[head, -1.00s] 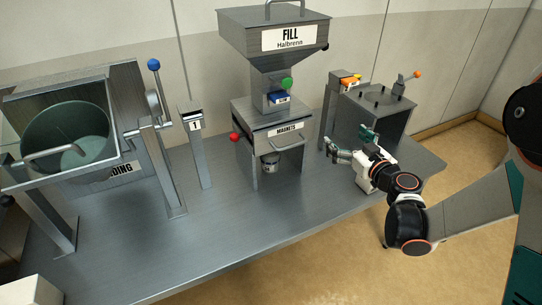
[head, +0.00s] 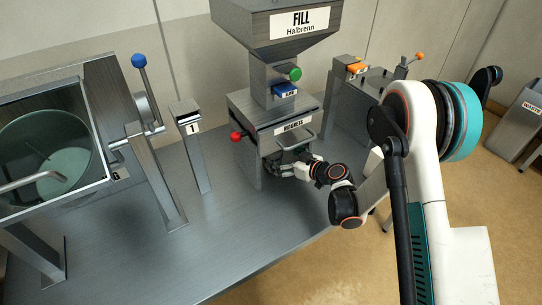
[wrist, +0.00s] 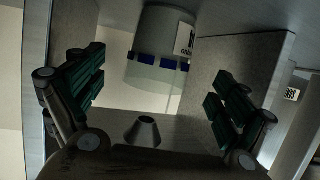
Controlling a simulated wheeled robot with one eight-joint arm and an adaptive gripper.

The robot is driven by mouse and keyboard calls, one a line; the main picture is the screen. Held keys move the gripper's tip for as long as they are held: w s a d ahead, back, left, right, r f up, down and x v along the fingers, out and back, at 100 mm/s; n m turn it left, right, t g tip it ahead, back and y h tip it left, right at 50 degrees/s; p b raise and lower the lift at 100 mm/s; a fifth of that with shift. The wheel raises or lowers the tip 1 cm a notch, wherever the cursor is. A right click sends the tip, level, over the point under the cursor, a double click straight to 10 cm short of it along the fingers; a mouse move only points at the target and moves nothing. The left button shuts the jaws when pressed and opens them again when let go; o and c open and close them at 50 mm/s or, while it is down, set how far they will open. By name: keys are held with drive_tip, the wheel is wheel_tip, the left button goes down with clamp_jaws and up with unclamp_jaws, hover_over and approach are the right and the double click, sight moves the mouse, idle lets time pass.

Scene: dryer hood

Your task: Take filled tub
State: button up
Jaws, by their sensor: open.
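The tub (wrist: 160,40) shows in the wrist view as a pale grey cylinder with a printed label and dark blue patches around it. It lies ahead of my gripper (wrist: 155,82), between the lines of the two green-padded fingers. The fingers are spread and do not touch it. In the head view my gripper (head: 279,168) is at the front opening of the filling station (head: 255,118), below the MAGNETS label. The tub is mostly or wholly hidden there by the gripper and station. Its contents cannot be seen.
Station side walls (wrist: 248,70) stand close beside the fingers. A red knob (head: 236,136) and a post marked 1 (head: 192,140) are left of the station, with a tilted mixing drum (head: 50,150) further left. The metal table's front (head: 240,235) is clear.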

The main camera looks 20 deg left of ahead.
drive_tip(key=shift+b+x, duration=1.3)
drive_tip(key=shift+x, duration=2.1)
drive_tip(key=c, duration=1.5)
drive_tip(key=shift+d+r, duration=0.1)
